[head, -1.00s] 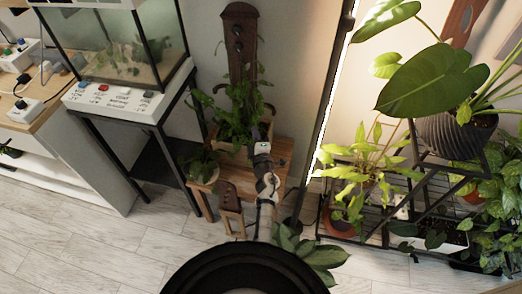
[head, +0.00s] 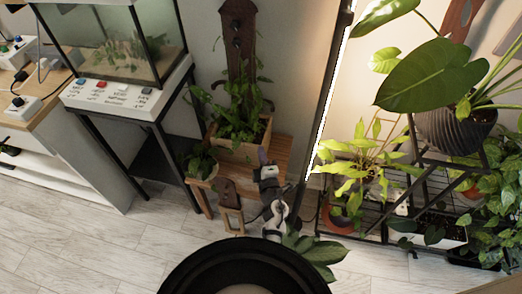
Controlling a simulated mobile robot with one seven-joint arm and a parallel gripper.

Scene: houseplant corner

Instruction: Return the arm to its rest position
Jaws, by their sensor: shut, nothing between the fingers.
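My gripper (head: 263,157) is in the middle of the head view, at the end of my folded white and dark arm. It is shut and empty, small in the picture. It is in front of the wooden bench (head: 287,150) that bears a wooden planter box (head: 246,150) with green plants. The gripper overlaps the bench in the picture; whether it touches anything cannot be told.
A terrarium (head: 120,50) on a black stand with a switch panel (head: 115,97) is at left. A plant rack (head: 425,185) stands at right. Pale floor (head: 90,240) is clear at lower left.

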